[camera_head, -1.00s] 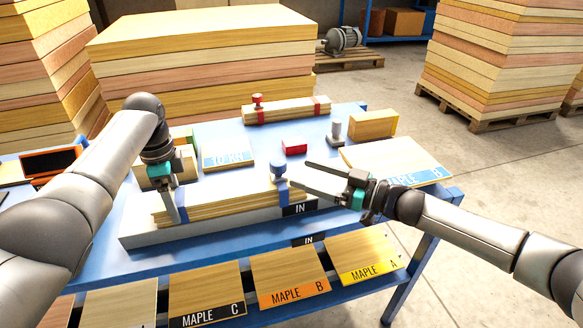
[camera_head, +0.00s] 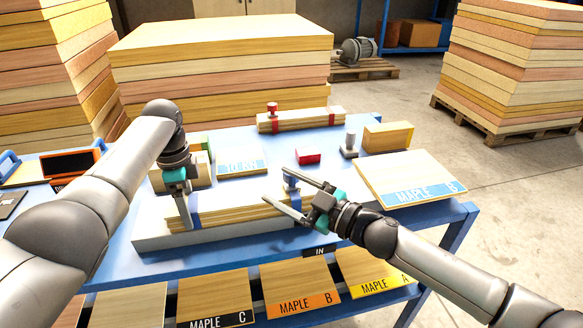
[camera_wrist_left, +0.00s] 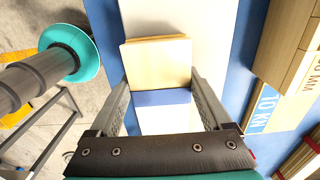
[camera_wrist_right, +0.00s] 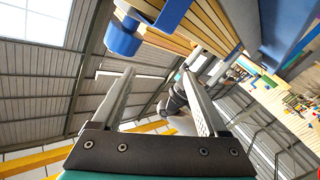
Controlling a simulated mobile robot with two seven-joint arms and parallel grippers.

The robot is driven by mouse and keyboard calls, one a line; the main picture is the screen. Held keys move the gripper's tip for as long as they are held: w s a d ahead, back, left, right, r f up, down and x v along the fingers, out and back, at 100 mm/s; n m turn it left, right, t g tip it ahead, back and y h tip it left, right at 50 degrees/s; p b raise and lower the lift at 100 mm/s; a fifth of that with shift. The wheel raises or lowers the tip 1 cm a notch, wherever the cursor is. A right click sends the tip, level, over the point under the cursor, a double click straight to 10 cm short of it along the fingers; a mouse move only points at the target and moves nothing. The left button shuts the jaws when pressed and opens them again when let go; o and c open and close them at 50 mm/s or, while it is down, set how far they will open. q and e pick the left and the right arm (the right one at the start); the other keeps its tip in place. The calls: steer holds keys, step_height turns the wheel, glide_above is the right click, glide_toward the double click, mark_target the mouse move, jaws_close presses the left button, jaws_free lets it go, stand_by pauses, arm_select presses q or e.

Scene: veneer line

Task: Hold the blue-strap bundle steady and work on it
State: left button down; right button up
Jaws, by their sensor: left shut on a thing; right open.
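The blue-strap bundle (camera_head: 235,206), a stack of thin wooden sheets, lies on a pale block on the blue bench. It has a blue strap near each end and a blue knob (camera_head: 290,177) at its right end. My left gripper (camera_head: 184,212) is shut on the left end, beside the left strap (camera_head: 195,203); the left wrist view shows this strap (camera_wrist_left: 160,97) between the fingers. My right gripper (camera_head: 283,190) is open at the right end, fingers on either side of the knob area. In the right wrist view the knob (camera_wrist_right: 123,38) is above the fingers; contact is unclear.
A red-strap bundle (camera_head: 300,120) lies at the back of the bench. A small red block (camera_head: 307,156), a grey-topped post (camera_head: 350,145), a wooden block (camera_head: 388,136) and the Maple B panel (camera_head: 405,175) stand nearby. Labelled panels fill the lower shelf (camera_head: 296,287).

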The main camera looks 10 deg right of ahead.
steer(key=s+d+f+m+t+h, duration=0.2)
steer(key=s+d+m+t+h, duration=0.15)
steer(key=m+h, duration=0.85)
steer(key=shift+m+t+y, duration=0.25)
steer(key=shift+m+y, duration=0.15)
steer(key=shift+m, duration=0.1)
steer(key=w, duration=1.2)
steer(key=shift+a+r, duration=0.25)
steer(key=shift+a, duration=0.15)
steer(key=shift+c, duration=0.3)
jaws_close()
